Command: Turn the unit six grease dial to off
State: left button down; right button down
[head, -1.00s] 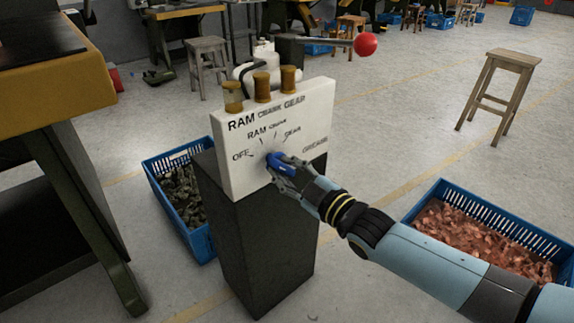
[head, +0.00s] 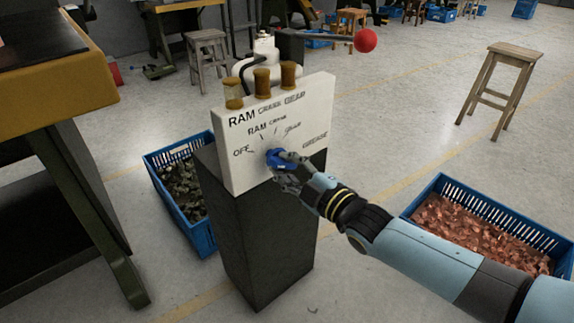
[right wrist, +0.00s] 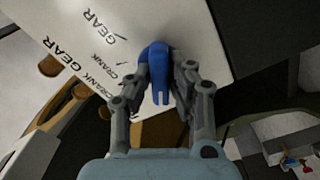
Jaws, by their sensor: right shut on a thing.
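The blue dial knob (head: 274,158) is on the front of a white panel (head: 240,178) marked OFF, RAM, CRANK, GEAR and GREASE. My right gripper (head: 284,162) reaches it from the lower right and is shut on it. In the right wrist view the blue knob (right wrist: 160,68) sits between the two fingers (right wrist: 160,90), with the panel's CRANK and GEAR lettering beside it. OFF is at the left of the dial face, with RAM, CRANK and GEAR marks above the knob. The gripper partly covers the knob, so I cannot tell which mark it points to. My left gripper is out of view.
The panel stands on a dark pedestal (head: 255,235), with amber cups (head: 261,79) on top. A blue crate of dark scrap (head: 199,240) is behind left, a crate of copper pieces (head: 404,214) at right. A red ball-ended lever (head: 365,40) is behind; a yellow-edged bench (head: 95,85) is at left.

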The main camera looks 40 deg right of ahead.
jog(key=c, duration=1.2)
grip_release()
jog(key=shift+c, duration=0.2)
jog(key=s, duration=1.2)
jog(key=shift+d, duration=0.45)
jog(key=s+f+m+g+h, duration=0.1)
jog(key=s+f+m+g, duration=0.3)
jog(key=f, duration=0.8)
jog(key=s+f+m+g+h, duration=0.1)
jog(key=s+f+g, duration=0.4)
jog(key=f, duration=0.7)
jog(key=s+f+m+g, duration=0.2)
jog(key=s+f+g, duration=0.1)
jog(key=s, duration=0.6)
jog(key=s+f+m+g, duration=0.2)
jog(key=s+f, duration=0.4)
jog(key=s, duration=0.3)
jog(key=s+f+m+g, duration=0.3)
jog(key=s+f, duration=0.2)
jog(key=s, duration=0.5)
jog(key=shift+a+m+g+h, duration=0.3)
jog(key=shift+a, duration=0.05)
